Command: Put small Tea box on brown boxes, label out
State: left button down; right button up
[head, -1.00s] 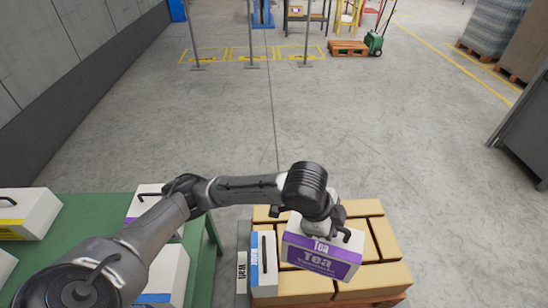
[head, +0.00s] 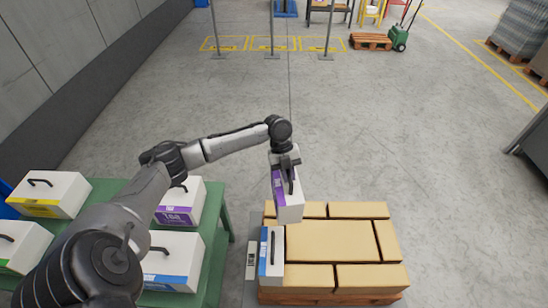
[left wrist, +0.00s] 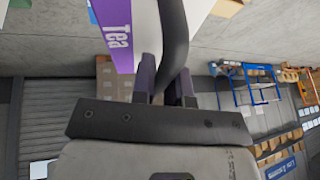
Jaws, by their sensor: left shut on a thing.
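My left gripper (head: 287,163) is shut on the black handle of a small white Tea box (head: 291,206) with a purple label. The box hangs upright at the back left corner of the brown boxes (head: 330,240), its label facing left. Whether it touches them cannot be told. In the left wrist view the handle (left wrist: 173,35) passes between the fingers, beside the purple Tea label (left wrist: 118,28). A white box with a blue label (head: 271,257) stands at the front left of the brown boxes, its label also facing left. My right gripper is out of view.
The brown boxes lie on a wooden pallet (head: 335,296), their middle and right top clear. A green table (head: 222,226) at left holds several white boxes, including another purple-labelled Tea box (head: 181,206). Open grey floor lies behind.

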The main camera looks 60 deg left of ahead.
aim_at(276, 174)
pick_arm(q)
jog(key=shift+m+g, duration=0.3)
jog(key=shift+m, duration=0.5)
jog(key=a, duration=0.2)
jog(key=s+a+p, duration=0.1)
jog(key=a, duration=0.2)
jog(key=shift+s+a+r, duration=0.2)
jog(key=shift+a+r, duration=0.1)
jog(key=shift+a, duration=0.05)
jog(key=shift+s+a+f, duration=0.1)
jog(key=shift+a+f, duration=0.05)
jog(key=shift+a, duration=0.2)
jog(key=shift+f+b, duration=0.5)
jog(key=shift+f, duration=0.15)
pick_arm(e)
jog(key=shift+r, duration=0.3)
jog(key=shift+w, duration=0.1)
